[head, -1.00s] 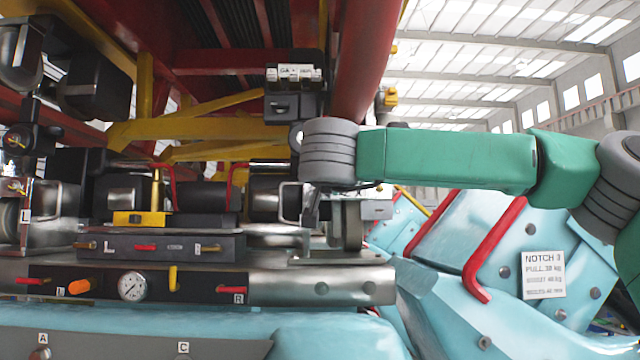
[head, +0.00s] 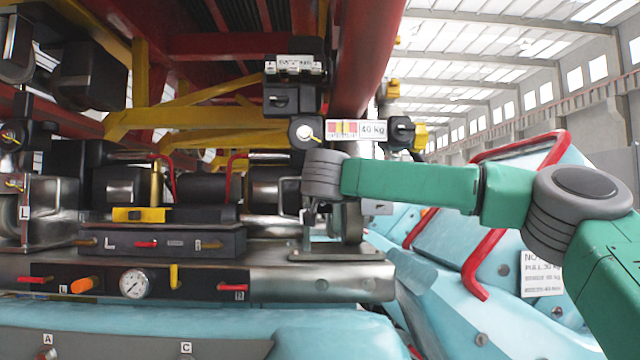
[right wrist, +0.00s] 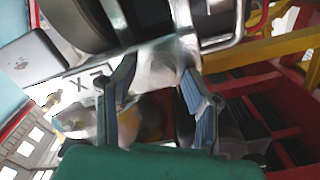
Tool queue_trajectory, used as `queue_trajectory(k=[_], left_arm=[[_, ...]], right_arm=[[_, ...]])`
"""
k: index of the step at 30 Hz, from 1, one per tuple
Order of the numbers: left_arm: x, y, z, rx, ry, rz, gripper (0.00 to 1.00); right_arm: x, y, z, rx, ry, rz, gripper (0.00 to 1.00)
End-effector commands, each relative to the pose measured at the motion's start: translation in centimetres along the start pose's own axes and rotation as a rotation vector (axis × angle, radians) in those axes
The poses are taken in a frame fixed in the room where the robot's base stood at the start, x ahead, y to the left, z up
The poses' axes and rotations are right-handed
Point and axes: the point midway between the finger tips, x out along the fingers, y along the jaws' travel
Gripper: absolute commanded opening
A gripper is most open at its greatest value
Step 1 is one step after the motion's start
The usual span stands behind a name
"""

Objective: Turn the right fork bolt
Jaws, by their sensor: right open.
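My right gripper (head: 312,212) hangs below the grey wrist joint in the head view, mostly hidden, in front of the right wheel assembly (head: 350,222). In the right wrist view its two blue-padded fingers (right wrist: 155,98) stand apart with nothing clearly held between them. A bright metal fork plate (right wrist: 150,58) lies just beyond the fingertips, beside a dark round wheel. I cannot make out the right fork bolt for certain; the gripper and wrist cover that area. My left gripper is not in view.
A steel beam (head: 320,282) runs below the gripper. Red rails (head: 490,240) and blue panels stand at right, under my forearm.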

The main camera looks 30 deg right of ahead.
Motion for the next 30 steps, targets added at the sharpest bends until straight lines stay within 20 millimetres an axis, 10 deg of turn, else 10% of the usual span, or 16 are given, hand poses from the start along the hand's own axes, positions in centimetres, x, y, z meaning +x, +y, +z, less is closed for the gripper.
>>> queue_trajectory(k=[3,7,30], left_arm=[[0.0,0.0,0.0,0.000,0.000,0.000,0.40],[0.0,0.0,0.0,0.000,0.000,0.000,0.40],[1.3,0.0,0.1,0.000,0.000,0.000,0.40]], right_arm=[[0.0,0.0,0.0,0.000,0.000,0.000,0.41],[0.0,0.0,0.0,0.000,0.000,0.000,0.00],[0.0,0.4,0.2,0.297,0.000,0.002,0.00]])
